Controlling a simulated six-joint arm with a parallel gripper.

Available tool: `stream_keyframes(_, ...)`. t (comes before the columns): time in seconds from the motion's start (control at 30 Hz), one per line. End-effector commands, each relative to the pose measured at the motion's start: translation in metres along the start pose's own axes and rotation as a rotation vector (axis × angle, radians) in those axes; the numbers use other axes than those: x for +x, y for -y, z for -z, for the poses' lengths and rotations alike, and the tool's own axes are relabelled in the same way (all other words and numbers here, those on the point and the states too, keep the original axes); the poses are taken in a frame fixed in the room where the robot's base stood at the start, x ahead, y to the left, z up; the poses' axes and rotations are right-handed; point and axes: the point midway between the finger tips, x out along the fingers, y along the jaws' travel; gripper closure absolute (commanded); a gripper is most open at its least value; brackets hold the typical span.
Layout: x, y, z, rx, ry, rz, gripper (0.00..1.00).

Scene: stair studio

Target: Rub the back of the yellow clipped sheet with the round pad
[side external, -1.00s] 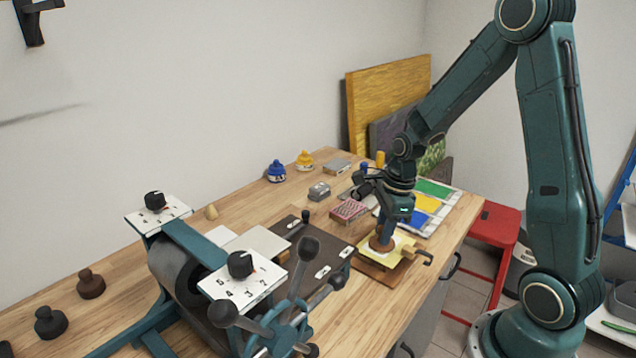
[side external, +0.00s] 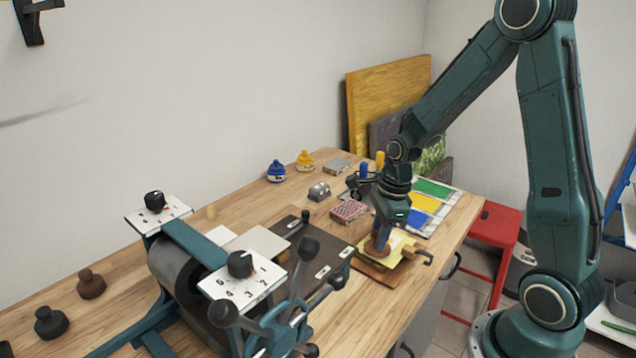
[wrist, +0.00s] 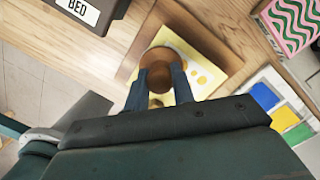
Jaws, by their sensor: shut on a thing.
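The yellow sheet (side external: 402,241) lies on a brown board (side external: 372,270) at the bench's front edge. In the wrist view the sheet (wrist: 207,62) shows a pale area with orange-yellow spots. My gripper (side external: 384,228) points down over the sheet, shut on the round brown pad (side external: 375,249). The wrist view shows my fingers (wrist: 162,76) on either side of the pad (wrist: 157,57), which is over the sheet's edge area. The pad appears to be on the sheet; its underside is hidden.
A press with a dark bed (side external: 318,245) and spoked handles stands left of the sheet. A pink patterned box (side external: 349,211) and a tray of coloured squares (side external: 424,205) are behind. Blue (side external: 276,171) and yellow (side external: 305,160) pots stand at the back.

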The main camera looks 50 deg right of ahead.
Motion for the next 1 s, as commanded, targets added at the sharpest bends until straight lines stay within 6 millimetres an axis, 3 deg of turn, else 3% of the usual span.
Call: stream_keyframes(1.0, 0.000, 0.015, 0.017, 0.002, -0.002, -0.001, 0.94)
